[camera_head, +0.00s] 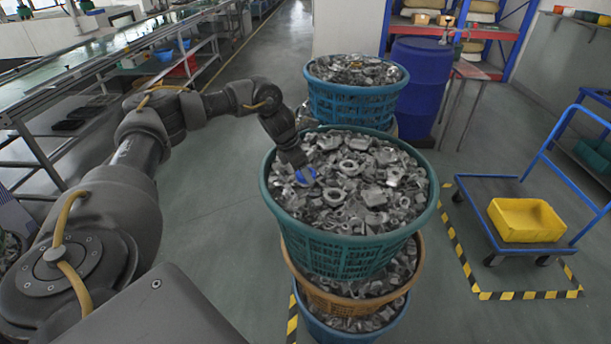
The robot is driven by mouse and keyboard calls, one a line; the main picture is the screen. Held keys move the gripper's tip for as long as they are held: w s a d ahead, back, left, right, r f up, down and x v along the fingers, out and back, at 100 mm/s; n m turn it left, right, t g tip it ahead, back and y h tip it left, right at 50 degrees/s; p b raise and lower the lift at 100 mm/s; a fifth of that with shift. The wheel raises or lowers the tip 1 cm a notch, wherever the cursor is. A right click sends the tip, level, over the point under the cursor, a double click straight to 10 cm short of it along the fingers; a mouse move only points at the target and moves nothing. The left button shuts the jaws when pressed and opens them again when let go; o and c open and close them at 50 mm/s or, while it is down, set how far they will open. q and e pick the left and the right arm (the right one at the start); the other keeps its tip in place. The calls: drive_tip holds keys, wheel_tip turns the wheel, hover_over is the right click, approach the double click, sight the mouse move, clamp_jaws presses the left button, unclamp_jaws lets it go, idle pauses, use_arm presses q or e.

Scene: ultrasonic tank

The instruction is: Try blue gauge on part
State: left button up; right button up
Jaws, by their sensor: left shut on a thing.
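The blue gauge (306,176) shows as a small blue piece at the left inside of the green basket (348,255), against the metal parts (360,185). My left gripper (299,166) reaches down over the basket's left rim and is shut on the blue gauge. The gripper hides part of the gauge. I cannot tell which metal part lies under it or whether the gauge touches one. My right gripper is not in view.
The green basket stands on an orange basket (345,303) and a lower blue one. Behind is another blue basket (357,100) of parts and a blue drum (416,88). A blue cart (480,205) with a yellow bin (527,220) stands right. Floor left of the baskets is clear.

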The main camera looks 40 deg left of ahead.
use_arm(q)
drive_tip(key=shift+s, duration=0.1)
drive_tip(key=shift+r+p, duration=1.95)
drive_tip(key=shift+r, duration=0.5)
wheel_tip(320, 180, up, 4)
drive_tip(key=p, duration=0.3)
